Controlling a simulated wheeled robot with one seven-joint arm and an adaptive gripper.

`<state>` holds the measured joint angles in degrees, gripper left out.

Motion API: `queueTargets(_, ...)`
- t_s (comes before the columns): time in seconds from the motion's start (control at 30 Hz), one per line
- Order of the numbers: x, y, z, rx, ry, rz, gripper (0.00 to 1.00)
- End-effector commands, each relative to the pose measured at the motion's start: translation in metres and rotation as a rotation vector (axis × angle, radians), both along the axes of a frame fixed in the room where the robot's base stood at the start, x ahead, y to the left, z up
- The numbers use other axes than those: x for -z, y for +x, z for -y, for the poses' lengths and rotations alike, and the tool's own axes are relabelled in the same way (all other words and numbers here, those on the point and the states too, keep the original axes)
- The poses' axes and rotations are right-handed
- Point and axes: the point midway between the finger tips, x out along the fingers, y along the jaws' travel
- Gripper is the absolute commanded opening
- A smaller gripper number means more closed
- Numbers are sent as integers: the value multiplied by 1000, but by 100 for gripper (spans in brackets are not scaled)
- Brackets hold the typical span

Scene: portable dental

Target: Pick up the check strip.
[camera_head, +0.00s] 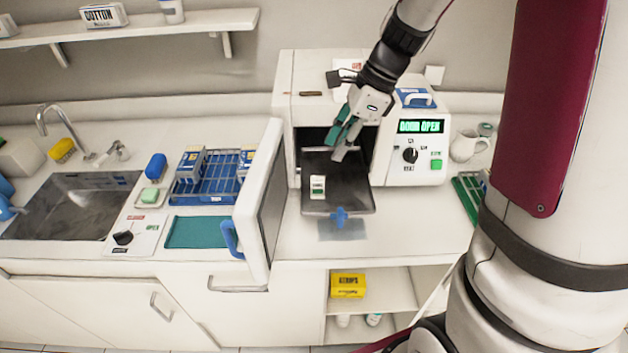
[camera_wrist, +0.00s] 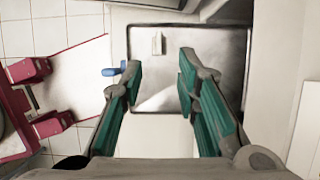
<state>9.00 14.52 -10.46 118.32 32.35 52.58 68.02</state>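The check strip (camera_head: 317,187), a small pale piece with dark green marks, lies on the front left of the dark tray (camera_head: 350,200). The tray sticks out of the open steriliser (camera_head: 420,160). In the wrist view the strip (camera_wrist: 157,43) shows as a small pale upright shape beyond the fingertips, between their lines. My gripper (camera_head: 344,140) has green finger pads and is at the chamber mouth, above the back of the tray. In the wrist view its fingers (camera_wrist: 158,78) are wide apart with nothing between them.
The steriliser's open door (camera_head: 262,200) stands upright left of the tray. A blue knob (camera_head: 339,216) is at the tray's front edge. A blue rack (camera_head: 207,180) is further left, beside the sink (camera_head: 75,208). A yellow box (camera_head: 348,285) sits on the shelf below.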

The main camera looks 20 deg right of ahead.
Motion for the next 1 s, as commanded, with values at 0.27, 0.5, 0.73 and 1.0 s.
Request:
queueTargets(0.27, 49, 5, -20, -5, 0, -4, 29)
queueTargets(0.5, 66, 8, -27, -4, -1, -1, 29)
queueTargets(0.73, 92, 8, -35, -5, 0, -4, 29)
queueTargets(1.0, 114, 12, -43, -4, -1, 0, 29)
